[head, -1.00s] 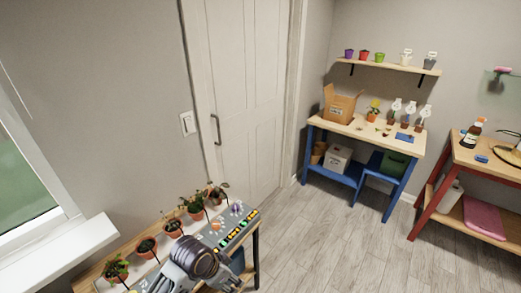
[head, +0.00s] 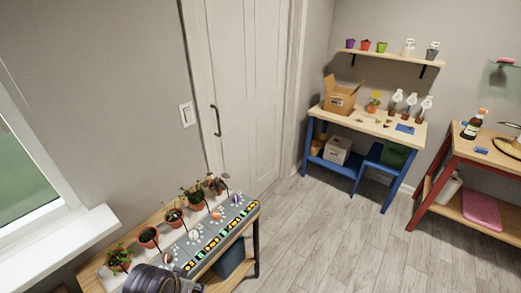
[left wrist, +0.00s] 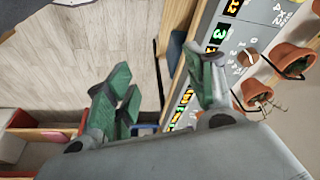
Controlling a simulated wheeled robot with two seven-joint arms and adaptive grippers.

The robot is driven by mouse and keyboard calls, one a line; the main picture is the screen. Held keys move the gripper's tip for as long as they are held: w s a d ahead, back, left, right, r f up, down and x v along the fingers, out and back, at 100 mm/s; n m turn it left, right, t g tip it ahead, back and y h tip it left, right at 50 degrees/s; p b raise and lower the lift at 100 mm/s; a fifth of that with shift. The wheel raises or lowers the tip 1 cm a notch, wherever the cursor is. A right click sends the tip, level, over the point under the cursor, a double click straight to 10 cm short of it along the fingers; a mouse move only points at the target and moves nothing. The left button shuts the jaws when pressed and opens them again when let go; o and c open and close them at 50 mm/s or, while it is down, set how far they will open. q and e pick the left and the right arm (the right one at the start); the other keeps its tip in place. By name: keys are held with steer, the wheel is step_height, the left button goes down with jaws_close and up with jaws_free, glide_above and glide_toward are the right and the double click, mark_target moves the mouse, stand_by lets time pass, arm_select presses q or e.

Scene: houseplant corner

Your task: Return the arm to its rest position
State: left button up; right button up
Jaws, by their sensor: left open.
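My left gripper (left wrist: 158,88) is open and empty in the left wrist view, its green-padded fingers apart beside the edge of the plant table. In the head view only part of my left arm shows at the bottom edge, over the near end of that table (head: 92,281); its fingers cannot be made out there. A row of potted plants stands on the table, among them a leafy one (head: 118,259) at the near end. A grey board (head: 208,240) with number tiles lies along the table's right side. My right gripper is in neither view.
A blue-legged bench (head: 340,116) with an open cardboard box (head: 342,97) and several plants stands in the back corner. A red-legged table (head: 452,160) is at the right. The wooden floor (head: 320,235) between is clear. A window sill (head: 60,250) is at the left.

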arm_select(q)
steer(key=s+a+f+g, duration=0.1)
steer(key=s+f, duration=0.1)
steer(key=f, duration=1.5)
steer(key=s+a+f, duration=0.1)
steer(key=s+f, duration=0.1)
steer(key=f, duration=1.4)
steer(key=s+a+f, duration=0.2)
steer(key=s+f, duration=0.8)
steer(key=s, duration=0.1)
steer(key=s+a+f+g, duration=0.1)
steer(key=s+f, duration=0.8)
steer(key=s, duration=0.2)
steer(key=shift+a+f+g+y, duration=0.3)
steer(key=shift+a+f, duration=0.05)
steer(key=shift+f, duration=0.05)
